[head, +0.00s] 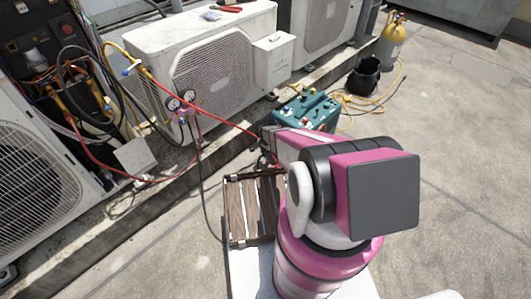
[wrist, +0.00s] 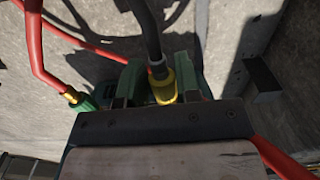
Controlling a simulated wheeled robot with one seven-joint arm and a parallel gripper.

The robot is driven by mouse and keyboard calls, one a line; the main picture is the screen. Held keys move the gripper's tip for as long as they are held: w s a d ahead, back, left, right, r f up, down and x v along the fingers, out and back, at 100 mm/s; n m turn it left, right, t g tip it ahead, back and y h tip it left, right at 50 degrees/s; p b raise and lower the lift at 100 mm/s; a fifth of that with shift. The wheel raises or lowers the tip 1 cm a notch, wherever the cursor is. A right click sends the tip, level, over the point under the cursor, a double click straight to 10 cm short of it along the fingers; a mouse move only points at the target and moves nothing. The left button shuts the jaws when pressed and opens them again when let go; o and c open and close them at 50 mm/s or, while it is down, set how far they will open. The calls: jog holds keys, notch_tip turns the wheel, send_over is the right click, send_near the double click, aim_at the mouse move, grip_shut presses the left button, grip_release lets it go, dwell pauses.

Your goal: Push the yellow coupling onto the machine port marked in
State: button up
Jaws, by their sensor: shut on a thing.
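In the wrist view, a yellow coupling (wrist: 162,85) on the end of a black hose (wrist: 151,32) sits between the two jaws of my gripper (wrist: 160,80). The jaws are shut on it. In the head view the teal machine (head: 310,108) stands on the rooftop beyond my arm, with several knobs and fittings on top. My arm hides part of it, and I cannot make out the port marked in. My gripper's tips and the held coupling are not clear in the head view. I cannot tell whether the coupling touches a port.
A red hose (wrist: 32,45) ends in a second, brass-yellow fitting (wrist: 72,96) at a green part left of the jaws. Gauges (head: 181,99) hang by the condenser (head: 205,62). A slatted wooden stand (head: 250,205), black bucket (head: 365,76) and yellow cylinder (head: 391,42) stand nearby. Open floor lies right.

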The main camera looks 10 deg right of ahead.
jog(key=shift+w+d, duration=0.75)
jog(key=shift+d, duration=0.25)
dwell(1.8)
jog(key=o, duration=1.1)
jog(key=s+a, duration=0.1)
jog(key=a, duration=0.1)
jog(key=s+a, duration=0.3)
jog(key=a, duration=0.1)
jog(key=shift+s, duration=0.2)
